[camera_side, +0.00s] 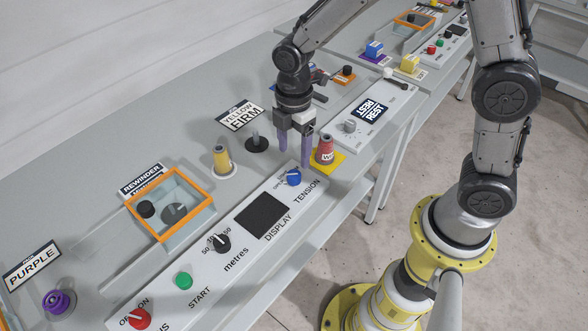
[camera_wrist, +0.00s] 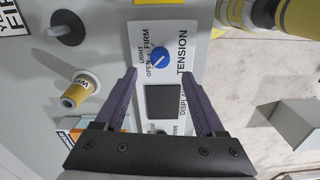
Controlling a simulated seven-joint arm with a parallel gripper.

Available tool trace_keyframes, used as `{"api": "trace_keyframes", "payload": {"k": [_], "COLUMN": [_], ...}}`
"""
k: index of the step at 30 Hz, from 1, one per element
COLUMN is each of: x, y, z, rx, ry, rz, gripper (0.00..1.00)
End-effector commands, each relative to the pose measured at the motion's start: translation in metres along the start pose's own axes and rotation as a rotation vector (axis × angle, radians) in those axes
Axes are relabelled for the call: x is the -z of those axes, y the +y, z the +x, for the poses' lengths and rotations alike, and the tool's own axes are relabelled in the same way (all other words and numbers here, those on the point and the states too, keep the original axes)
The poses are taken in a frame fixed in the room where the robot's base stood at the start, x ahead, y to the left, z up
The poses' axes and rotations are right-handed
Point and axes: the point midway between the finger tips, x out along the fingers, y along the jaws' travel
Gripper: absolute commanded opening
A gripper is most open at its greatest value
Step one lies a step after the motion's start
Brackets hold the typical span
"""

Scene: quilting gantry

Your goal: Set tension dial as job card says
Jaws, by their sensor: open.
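The tension dial is a blue knob (camera_side: 293,177) at the far end of the long control panel (camera_side: 160,278). In the wrist view the blue knob (camera_wrist: 160,57) has LIGHT, OPEN and FIRM printed beside it, and its white mark appears to point toward OPEN. A job card (camera_side: 240,117) behind the panel reads YELLOW FIRM; only its corner shows in the wrist view (camera_wrist: 14,18). My gripper (camera_side: 294,153) is open and empty, pointing down above the dial. In the wrist view its fingertips (camera_wrist: 160,72) lie either side of the knob, apparently not touching it.
A yellow cone (camera_side: 221,160) and a dark spindle (camera_side: 256,142) stand behind the panel. The dark display (camera_side: 262,215) is next to the dial. An orange-rimmed clear box (camera_side: 172,205) is further left.

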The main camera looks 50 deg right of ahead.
Motion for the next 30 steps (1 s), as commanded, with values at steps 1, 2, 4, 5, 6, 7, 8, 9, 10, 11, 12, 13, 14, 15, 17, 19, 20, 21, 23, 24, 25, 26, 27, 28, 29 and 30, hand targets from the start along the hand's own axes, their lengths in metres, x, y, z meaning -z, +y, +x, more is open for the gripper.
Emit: {"api": "trace_keyframes", "payload": {"k": [1, 2, 4, 5, 6, 7, 8, 9, 10, 11, 12, 13, 14, 15, 17, 19, 20, 21, 23, 24, 25, 26, 27, 28, 29, 30], "x": [-0.001, -0.001, -0.001, -0.001, -0.001, -0.001, -0.001, -0.001, -0.001, -0.001, 0.0, 0.0, 0.0, 0.0, 0.0, 0.0, 0.0, 0.0, 0.0, 0.0, 0.0, 0.0, 0.0, 0.0, 0.0, 0.0], "y": [-0.001, -0.002, -0.001, -0.001, -0.001, -0.002, -0.001, -0.001, -0.001, -0.001, -0.001, -0.001, 0.0, 0.0, 0.0, 0.0, 0.0, 0.0, 0.0, 0.0, 0.0, 0.0, 0.0, 0.0, 0.0, 0.0], "z": [0.011, 0.017, 0.03, 0.035, 0.041, 0.046, 0.05, 0.055, 0.058, 0.061, 0.064, 0.066, 0.067, 0.069, 0.07, 0.07, 0.071, 0.07, 0.07, 0.07, 0.07, 0.07, 0.07, 0.07, 0.07, 0.07], "rx": [0.006, 0.007, 0.004, 0.005, 0.004, 0.005, 0.004, 0.004, 0.003, 0.003, 0.003, 0.001, 0.0, 0.0, 0.0, 0.0, -0.001, -0.001, -0.001, -0.001, -0.001, -0.001, -0.001, -0.001, -0.001, -0.001], "ry": [-0.002, -0.003, -0.002, -0.002, -0.002, -0.002, -0.002, -0.002, -0.001, -0.001, -0.001, -0.001, 0.0, 0.0, 0.0, 0.0, 0.0, 0.0, 0.0, 0.0, 0.0, 0.0, 0.0, 0.0, 0.0, 0.0], "rz": [0.0, 0.001, 0.001, 0.001, 0.001, 0.001, 0.001, 0.001, 0.001, 0.001, 0.001, 0.001, 0.001, 0.001, 0.001, 0.001, 0.001, 0.001, 0.001, 0.001, 0.001, 0.001, 0.001, 0.001, 0.001, 0.001], "gripper": [0.71, 0.71, 0.71, 0.71, 0.71, 0.71, 0.71, 0.71, 0.71, 0.71, 0.71, 0.71, 0.71, 0.71, 0.71, 0.71, 0.71, 0.71, 0.71, 0.71, 0.68, 0.62, 0.55, 0.5, 0.45, 0.37]}}
